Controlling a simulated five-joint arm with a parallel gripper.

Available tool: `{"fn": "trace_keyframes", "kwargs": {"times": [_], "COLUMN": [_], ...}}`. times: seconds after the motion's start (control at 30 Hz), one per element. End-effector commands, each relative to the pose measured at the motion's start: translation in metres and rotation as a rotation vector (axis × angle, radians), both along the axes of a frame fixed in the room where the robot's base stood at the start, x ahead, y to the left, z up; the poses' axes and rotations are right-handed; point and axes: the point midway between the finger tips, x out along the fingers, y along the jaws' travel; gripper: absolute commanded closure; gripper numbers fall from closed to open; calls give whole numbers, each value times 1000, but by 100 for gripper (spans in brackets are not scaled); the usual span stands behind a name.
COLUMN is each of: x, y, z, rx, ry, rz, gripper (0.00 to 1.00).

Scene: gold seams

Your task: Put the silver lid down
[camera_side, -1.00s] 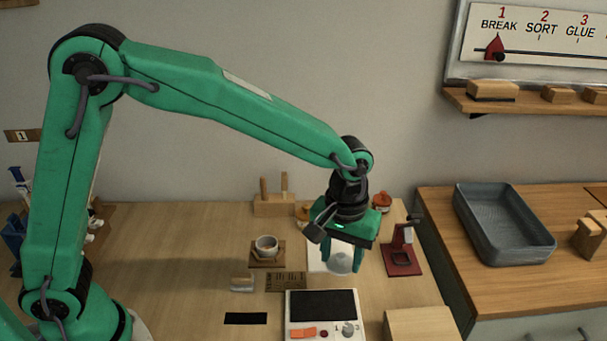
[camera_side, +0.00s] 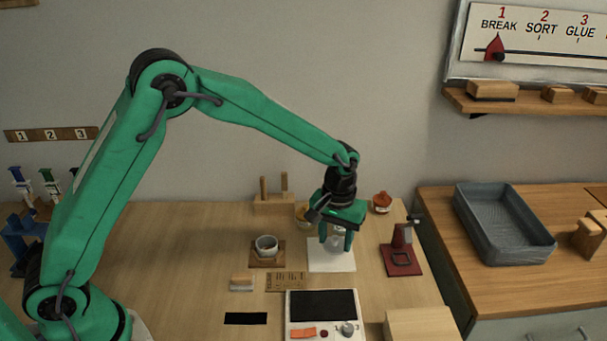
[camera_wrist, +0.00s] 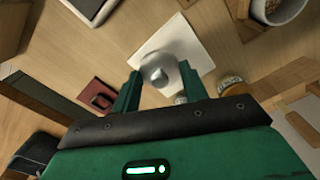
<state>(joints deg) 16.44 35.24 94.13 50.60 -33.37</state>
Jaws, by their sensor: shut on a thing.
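My gripper (camera_side: 336,239) is shut on the silver lid (camera_wrist: 158,72), which shows as a rounded, shiny grey piece between the two green fingers in the wrist view. In the side view the lid (camera_side: 337,246) is small, pale and partly hidden by the fingers. The lid is over the back part of a white square mat (camera_side: 331,263); I cannot tell how large the gap beneath it is. The mat also shows beyond the lid in the wrist view (camera_wrist: 188,38).
An amber jar (camera_wrist: 232,86) stands close to the gripper. A red pot (camera_side: 381,203) and a dark red stand (camera_side: 401,262) are to the right. A bowl (camera_side: 266,245) on a wooden coaster is left. A white scale-like device (camera_side: 347,330) is in front.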

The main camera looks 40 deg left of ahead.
Motion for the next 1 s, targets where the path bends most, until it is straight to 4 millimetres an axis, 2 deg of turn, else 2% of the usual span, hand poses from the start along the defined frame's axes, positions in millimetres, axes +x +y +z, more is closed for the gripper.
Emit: {"fn": "trace_keyframes", "kwargs": {"times": [0.27,0.6,1.0], "x": [0,0,0], "y": [1,0,0], "z": [-6,-39,-43], "rx": [1,0,1], "ry": [1,2,1], "rz": [0,0,0], "gripper": [77,77,77]}}
